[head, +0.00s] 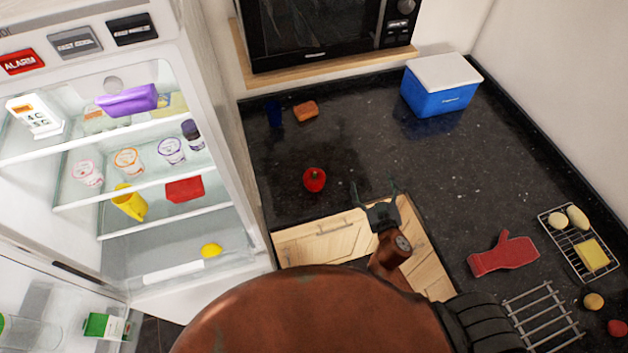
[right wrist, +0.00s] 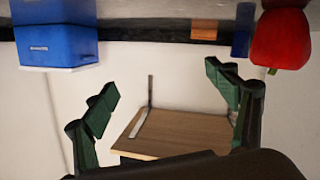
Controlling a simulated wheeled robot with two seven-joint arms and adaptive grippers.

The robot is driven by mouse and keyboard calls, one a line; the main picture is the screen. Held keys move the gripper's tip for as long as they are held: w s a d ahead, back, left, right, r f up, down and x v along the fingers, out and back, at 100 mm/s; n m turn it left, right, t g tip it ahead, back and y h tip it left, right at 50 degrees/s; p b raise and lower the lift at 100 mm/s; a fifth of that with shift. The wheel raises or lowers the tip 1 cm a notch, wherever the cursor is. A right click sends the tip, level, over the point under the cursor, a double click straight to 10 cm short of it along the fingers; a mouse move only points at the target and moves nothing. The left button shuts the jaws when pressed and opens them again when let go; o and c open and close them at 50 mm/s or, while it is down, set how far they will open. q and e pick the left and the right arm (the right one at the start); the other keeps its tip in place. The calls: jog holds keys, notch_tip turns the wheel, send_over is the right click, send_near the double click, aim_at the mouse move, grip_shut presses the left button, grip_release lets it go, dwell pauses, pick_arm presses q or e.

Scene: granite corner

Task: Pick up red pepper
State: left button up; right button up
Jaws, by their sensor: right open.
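The red pepper (head: 314,180) sits on the dark granite counter near its front edge, left of centre in the head view. In the right wrist view, which looks upside down, the pepper (right wrist: 281,38) is at the upper right, partly cut off by the frame. My right gripper (head: 374,190) is open and empty at the counter's front edge, to the right of the pepper and apart from it. In the right wrist view its fingers (right wrist: 162,80) are spread with nothing between them. My left gripper is not in view.
An orange sponge (head: 306,111) and a dark blue object (head: 274,113) lie behind the pepper. A blue cooler (head: 440,92) stands at the back. A red oven mitt (head: 503,256) and wire rack (head: 598,262) are at right. The open fridge (head: 222,190) stands left. Counter around the pepper is clear.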

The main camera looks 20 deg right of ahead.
jog(key=w+a+n+t+y, duration=0.1)
jog(key=w+a+n+y, duration=0.2)
jog(key=a, duration=0.4)
jog(key=n+g+y, duration=0.1)
jog(key=n+y, duration=0.3)
jog(key=y, duration=0.1)
send_near(315, 179)
jog(key=w+f, duration=0.1)
jog(key=w, duration=0.1)
jog(key=w+a+f, duration=0.1)
jog(key=w, duration=0.1)
jog(key=shift+f, duration=0.4)
jog(key=x, duration=0.7)
jog(key=shift+w+d+f, duration=0.1)
jog(key=shift+w, duration=0.1)
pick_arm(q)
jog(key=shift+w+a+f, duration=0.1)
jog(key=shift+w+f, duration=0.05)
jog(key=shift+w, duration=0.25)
pick_arm(e)
jog(key=shift+c, duration=0.3)
jog(key=c, duration=1.2)
jog(key=shift+c, duration=0.2)
